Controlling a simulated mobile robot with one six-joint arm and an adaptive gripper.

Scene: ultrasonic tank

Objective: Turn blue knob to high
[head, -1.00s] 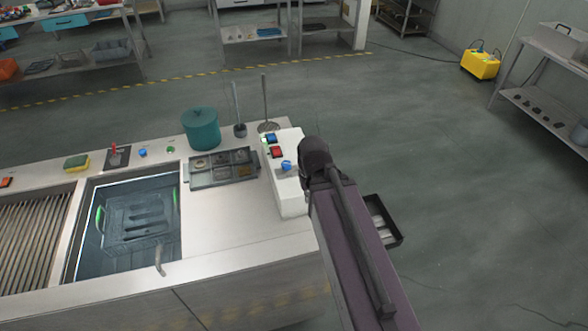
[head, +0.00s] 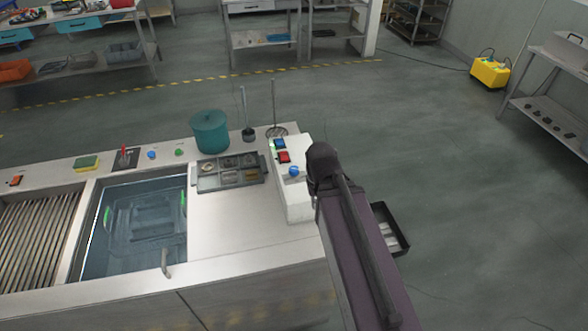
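A blue knob (head: 293,171) sits on the top of a white control box (head: 297,205) at the right end of the steel counter. A second, smaller blue knob (head: 152,155) is on the counter behind the tank. I cannot read a setting on either. My arm's purple link rises from the lower right, and its dark rounded end is just right of the white box. My gripper does not show; I see no fingers.
The box also has a red switch (head: 284,157) and a blue switch (head: 279,143). Left of it are a sectioned tray (head: 232,186), a teal pot (head: 210,133) and the water-filled tank (head: 92,235). A black tray (head: 402,250) is beyond my arm. Open floor lies behind.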

